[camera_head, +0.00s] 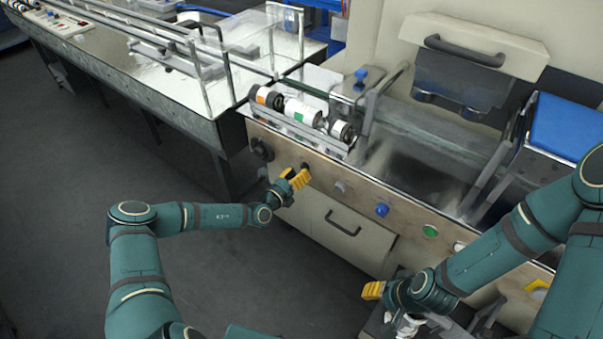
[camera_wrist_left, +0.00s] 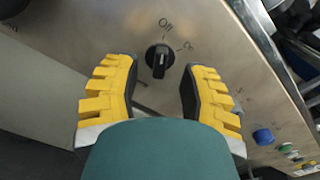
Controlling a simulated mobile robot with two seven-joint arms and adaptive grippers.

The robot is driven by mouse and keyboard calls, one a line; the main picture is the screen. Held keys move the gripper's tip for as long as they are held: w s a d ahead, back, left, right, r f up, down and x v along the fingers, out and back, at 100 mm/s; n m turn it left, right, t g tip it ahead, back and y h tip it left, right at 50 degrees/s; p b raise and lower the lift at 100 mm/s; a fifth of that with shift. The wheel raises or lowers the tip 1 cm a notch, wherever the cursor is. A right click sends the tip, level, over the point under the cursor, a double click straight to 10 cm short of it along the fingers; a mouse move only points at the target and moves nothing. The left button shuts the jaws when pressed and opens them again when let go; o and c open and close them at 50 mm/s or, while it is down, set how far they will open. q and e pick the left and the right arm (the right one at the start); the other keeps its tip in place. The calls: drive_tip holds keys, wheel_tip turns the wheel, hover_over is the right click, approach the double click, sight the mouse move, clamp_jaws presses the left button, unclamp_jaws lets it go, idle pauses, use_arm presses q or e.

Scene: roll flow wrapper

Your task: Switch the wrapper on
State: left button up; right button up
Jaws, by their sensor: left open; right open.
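The wrapper (camera_head: 400,190) is a large beige and metal machine with a front control panel. In the left wrist view a black rotary switch (camera_wrist_left: 159,59) sits on the panel, with "Off" and another partly readable label, perhaps "On", above it. My left gripper (camera_head: 297,179) is at the panel in front of the switch. In the left wrist view its yellow fingers (camera_wrist_left: 160,88) are open, one on each side of the switch, and do not visibly touch it. My right gripper (camera_head: 373,290) is low near the panel's lower right, away from the switch; its gap is hard to see.
A black knob (camera_head: 262,149) is left of my left gripper. A blue button (camera_head: 382,210) and a green button (camera_head: 430,231) lie to the right along the panel. A drawer-like door with a handle (camera_head: 343,223) is below. A long conveyor table (camera_head: 190,105) stands at upper left.

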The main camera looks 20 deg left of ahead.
use_arm(q)
drive_tip(key=shift+x, duration=1.05)
clamp_jaws()
